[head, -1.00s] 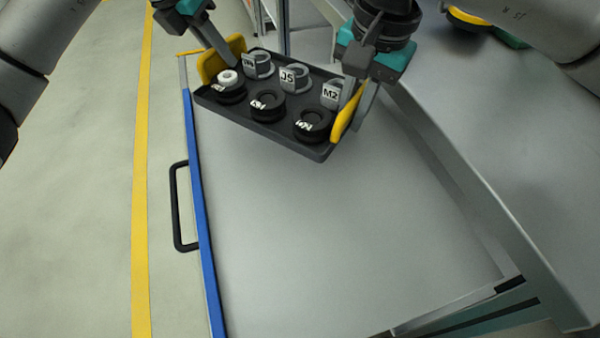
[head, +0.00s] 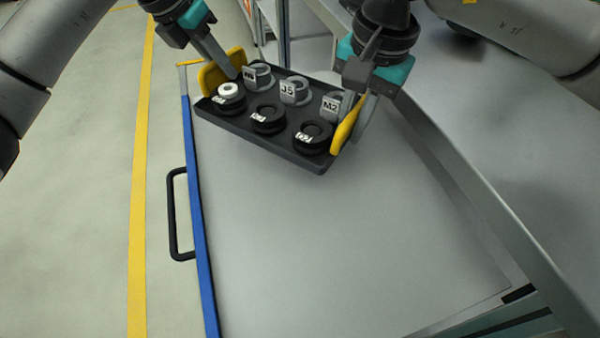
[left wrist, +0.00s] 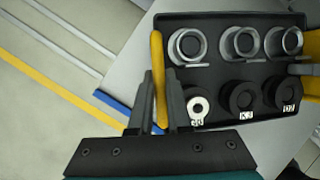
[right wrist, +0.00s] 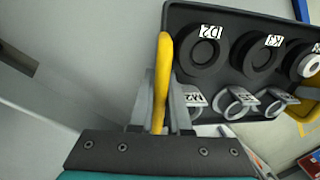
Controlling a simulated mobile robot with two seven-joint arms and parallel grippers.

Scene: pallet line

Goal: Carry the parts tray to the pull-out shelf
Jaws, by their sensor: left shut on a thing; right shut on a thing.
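The dark parts tray (head: 283,152) has yellow handles at its two ends and holds grey labelled rings and black round parts. My left gripper (head: 232,72) is shut on the tray's left yellow handle (head: 213,70); the left wrist view shows the handle (left wrist: 158,75) between the fingers. My right gripper (head: 355,105) is shut on the right yellow handle (head: 346,128), also seen in the right wrist view (right wrist: 163,75). The tray is over the far part of the pull-out shelf (head: 330,240), a grey panel with a blue front edge. Whether it touches the shelf I cannot tell.
The shelf's black pull handle (head: 172,215) sticks out on the left over the floor. A grey worktop (head: 480,150) runs along the right. A yellow floor line (head: 140,200) lies at left. The near part of the shelf is bare.

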